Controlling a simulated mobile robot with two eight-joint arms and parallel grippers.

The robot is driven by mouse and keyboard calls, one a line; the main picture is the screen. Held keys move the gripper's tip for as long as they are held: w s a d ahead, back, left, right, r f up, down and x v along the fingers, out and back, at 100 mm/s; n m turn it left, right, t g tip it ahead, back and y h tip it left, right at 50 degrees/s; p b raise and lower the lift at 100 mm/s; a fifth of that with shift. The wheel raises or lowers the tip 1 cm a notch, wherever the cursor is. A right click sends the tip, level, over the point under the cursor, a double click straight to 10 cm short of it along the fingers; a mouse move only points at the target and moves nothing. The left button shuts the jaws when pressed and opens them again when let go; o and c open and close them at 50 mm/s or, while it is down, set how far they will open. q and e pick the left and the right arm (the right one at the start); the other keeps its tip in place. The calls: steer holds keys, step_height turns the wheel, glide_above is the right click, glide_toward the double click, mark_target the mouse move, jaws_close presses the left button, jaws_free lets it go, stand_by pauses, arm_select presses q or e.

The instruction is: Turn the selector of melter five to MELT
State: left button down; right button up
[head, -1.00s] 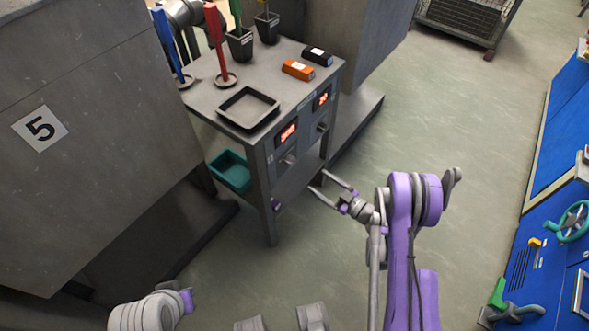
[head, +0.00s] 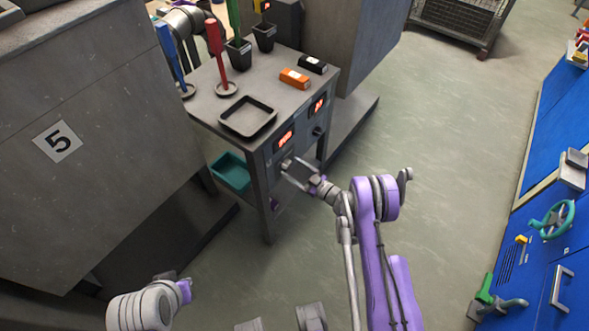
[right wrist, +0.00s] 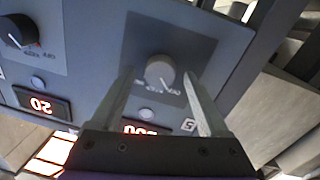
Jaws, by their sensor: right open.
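The grey round selector knob of melter five (right wrist: 160,72) sits on a dark panel plate in the right wrist view. A "5" label (right wrist: 190,125) is beside it, upside down. The knob's light mark points toward the printed lettering on its lower side, too small to read surely. My right gripper (right wrist: 157,78) is open, with one finger on each side of the knob; I cannot tell whether they touch it. In the head view the right gripper (head: 289,168) is at the front of the control table (head: 262,175). My left arm shows at the lower left, its gripper out of view.
A second knob (right wrist: 20,32) and a red display (right wrist: 42,105) are beside it on the panel. The table carries a black tray (head: 248,117), an orange block (head: 294,78) and a black block (head: 312,64). A housing marked 5 (head: 90,95) stands left. The floor to the right is clear.

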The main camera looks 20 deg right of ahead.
jaws_close()
stand_by(0.3)
steer(key=m+b, duration=0.2)
steer(key=m, duration=0.1)
steer(key=shift+b, duration=0.3)
steer(key=m+b, duration=0.3)
steer(key=m, duration=0.2)
steer(key=shift+m+g, duration=0.3)
steer(key=shift+g, duration=0.1)
steer(key=m+b, duration=0.2)
steer(key=m, duration=0.2)
steer(key=shift+w+d, duration=0.1)
steer(key=shift+r+m+g+y+b, duration=0.1)
steer(key=shift+m+g+y+b, duration=0.2)
steer(key=shift+m+b, duration=1.3)
steer(key=shift+m+p, duration=0.6)
steer(key=shift+m, duration=0.2)
